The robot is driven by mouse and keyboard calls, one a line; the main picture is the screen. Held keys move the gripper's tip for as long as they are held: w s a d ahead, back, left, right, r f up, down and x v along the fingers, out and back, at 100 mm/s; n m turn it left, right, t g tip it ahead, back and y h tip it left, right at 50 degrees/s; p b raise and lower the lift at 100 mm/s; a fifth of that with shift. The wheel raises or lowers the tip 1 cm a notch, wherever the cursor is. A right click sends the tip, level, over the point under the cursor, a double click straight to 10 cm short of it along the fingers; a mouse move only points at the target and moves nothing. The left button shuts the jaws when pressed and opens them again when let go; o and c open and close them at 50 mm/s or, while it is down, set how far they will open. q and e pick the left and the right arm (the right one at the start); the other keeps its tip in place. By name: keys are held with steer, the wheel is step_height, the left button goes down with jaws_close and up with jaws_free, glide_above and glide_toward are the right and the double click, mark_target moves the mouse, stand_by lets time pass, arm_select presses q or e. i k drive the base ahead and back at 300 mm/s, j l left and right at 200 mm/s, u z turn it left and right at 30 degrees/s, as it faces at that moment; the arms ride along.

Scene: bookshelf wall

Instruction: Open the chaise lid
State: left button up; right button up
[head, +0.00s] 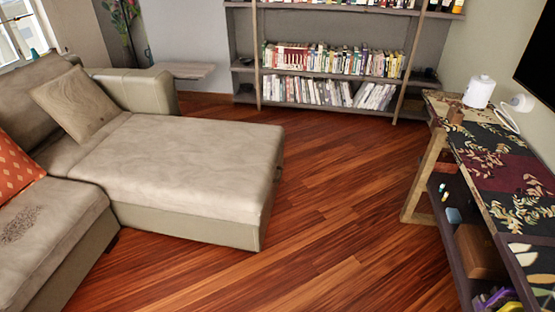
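The chaise (198,215) is the long beige part of the sofa, on the left half of the head view. Its lid (185,163) is the flat cushioned top, and it lies level on the base with no visible gap. A small dark detail (280,172) shows at its right end; I cannot tell whether it is a handle. Neither of my grippers is in view.
A beige cushion (78,102) leans at the chaise's back and an orange pillow (14,168) lies at far left. A bookshelf (333,72) stands behind. A console table (490,150) stands at right. The wooden floor (330,215) between is clear.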

mark_target(256, 220)
steer(key=i+l, duration=0.1)
steer(key=l+u, duration=0.1)
steer(key=l, duration=0.2)
steer(key=i+l, duration=0.55)
steer(key=i, duration=0.15)
steer(key=i+l+u, duration=0.1)
steer(key=i+l, duration=0.45)
steer(key=i, duration=0.1)
